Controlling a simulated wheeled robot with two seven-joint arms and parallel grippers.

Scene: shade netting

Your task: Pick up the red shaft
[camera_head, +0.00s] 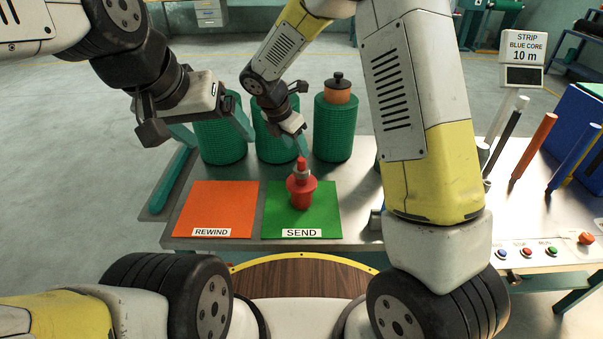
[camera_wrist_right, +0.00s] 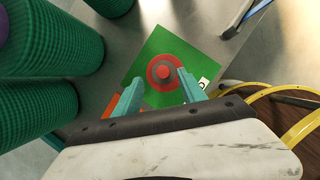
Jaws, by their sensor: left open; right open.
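The red shaft (camera_head: 300,192) stands upright on the green SEND mat (camera_head: 272,222), with a wide red base and a grey collar near its top. In the right wrist view the red shaft (camera_wrist_right: 163,72) is seen from above, just beyond and between the fingertips. My right gripper (camera_head: 298,150) is open and empty above the shaft's top; its teal fingers also show in the right wrist view (camera_wrist_right: 160,85). My left gripper (camera_head: 212,135) is open and empty, at the upper left near the green rolls.
Several green netting rolls (camera_head: 333,130) stand behind the mats; one has an orange core with a black knob. An orange REWIND mat (camera_head: 214,205) lies bare to the left. Coloured rods (camera_head: 534,145), a sign (camera_head: 524,50) and a button panel (camera_head: 540,252) are at the right.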

